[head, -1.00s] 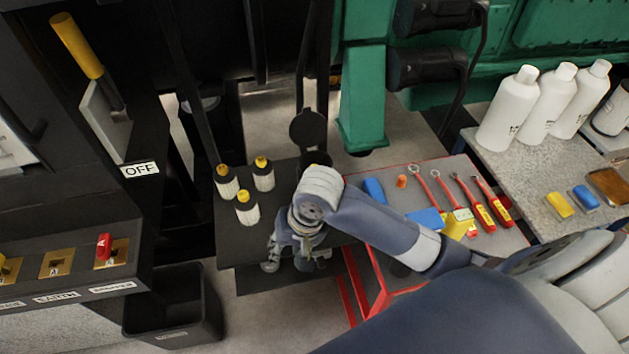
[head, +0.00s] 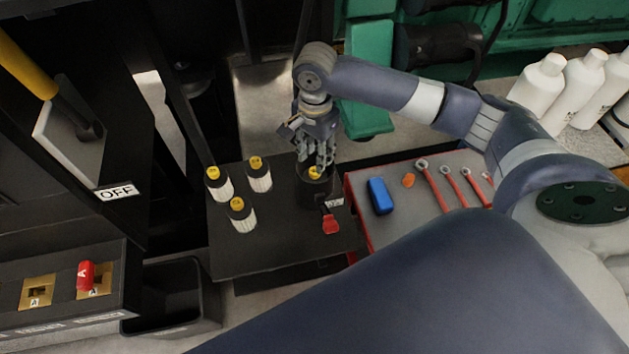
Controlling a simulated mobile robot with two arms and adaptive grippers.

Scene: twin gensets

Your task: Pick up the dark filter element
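My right gripper (head: 316,158) points down over a dark round canister (head: 315,193) on the black bench. A yellow top (head: 315,172) shows in the canister's mouth, just under the fingertips. The element below that top is hidden inside, so I cannot tell its colour. I cannot tell whether the fingers touch the top or how far apart they are. Three pale filter elements with yellow tops, a left one (head: 219,184), a right one (head: 258,175) and a front one (head: 242,215), stand upright to the left. My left gripper is not in view.
A red handle (head: 330,224) lies at the canister's front. The black bench (head: 275,248) is bare in front. A red-edged grey tray (head: 395,225) at right holds a blue block (head: 380,196) and several wrenches. A black bin (head: 172,300) stands at front left.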

